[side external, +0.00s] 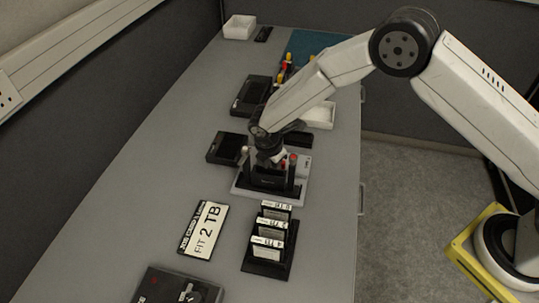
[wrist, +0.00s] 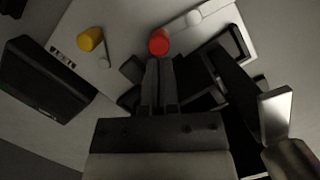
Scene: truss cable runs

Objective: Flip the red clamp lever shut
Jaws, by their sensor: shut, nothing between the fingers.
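The red clamp lever shows as a red rounded tip (wrist: 159,41) just beyond my fingertips in the wrist view. In the side view its red tip (side external: 292,157) stands at the right of a white-based fixture (side external: 240,188) with dark uprights. My gripper (wrist: 159,62) is shut and empty, its fingers together and pointing at the red tip. I cannot tell whether they touch it. In the side view my gripper (side external: 268,160) is low over the fixture, its fingers partly hidden. The lever's shaft and pivot are hidden.
A rack of labelled cartridges (side external: 267,254) and a "FIT 2 TB" sign (side external: 204,230) lie in front. Dark boxes (side external: 227,148) and a white tray (side external: 321,115) lie behind. The table's left side is clear.

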